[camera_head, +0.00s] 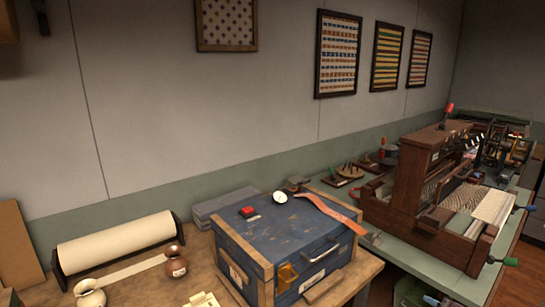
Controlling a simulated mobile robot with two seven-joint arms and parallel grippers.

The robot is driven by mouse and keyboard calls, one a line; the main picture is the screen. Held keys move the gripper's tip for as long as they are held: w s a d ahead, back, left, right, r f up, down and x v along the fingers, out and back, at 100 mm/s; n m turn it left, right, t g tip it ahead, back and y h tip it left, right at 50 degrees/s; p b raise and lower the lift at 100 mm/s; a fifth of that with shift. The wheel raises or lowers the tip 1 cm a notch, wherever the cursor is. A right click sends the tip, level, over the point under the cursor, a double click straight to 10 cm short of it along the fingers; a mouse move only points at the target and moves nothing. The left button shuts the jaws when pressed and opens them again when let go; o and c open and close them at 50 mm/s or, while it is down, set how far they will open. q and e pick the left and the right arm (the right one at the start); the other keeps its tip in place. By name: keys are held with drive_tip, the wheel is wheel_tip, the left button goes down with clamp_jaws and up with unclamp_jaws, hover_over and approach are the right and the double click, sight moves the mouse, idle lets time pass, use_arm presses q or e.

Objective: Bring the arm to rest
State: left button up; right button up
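Neither of my grippers shows in the head view, and no part of my arms can be made out. A blue chest (300,247) with wooden edges stands on the wooden table (135,288). On its lid lie a small red and black object (248,211), a white round object (280,197) and an orange-red strap (325,210) that reaches over the right edge.
A paper roll (115,241) lies at the left, with a brown jar (174,262) and a pale jar (89,293) before it. A wooden loom (405,190) stands on the green bench (425,262) at right. Framed textiles (338,54) hang on the wall.

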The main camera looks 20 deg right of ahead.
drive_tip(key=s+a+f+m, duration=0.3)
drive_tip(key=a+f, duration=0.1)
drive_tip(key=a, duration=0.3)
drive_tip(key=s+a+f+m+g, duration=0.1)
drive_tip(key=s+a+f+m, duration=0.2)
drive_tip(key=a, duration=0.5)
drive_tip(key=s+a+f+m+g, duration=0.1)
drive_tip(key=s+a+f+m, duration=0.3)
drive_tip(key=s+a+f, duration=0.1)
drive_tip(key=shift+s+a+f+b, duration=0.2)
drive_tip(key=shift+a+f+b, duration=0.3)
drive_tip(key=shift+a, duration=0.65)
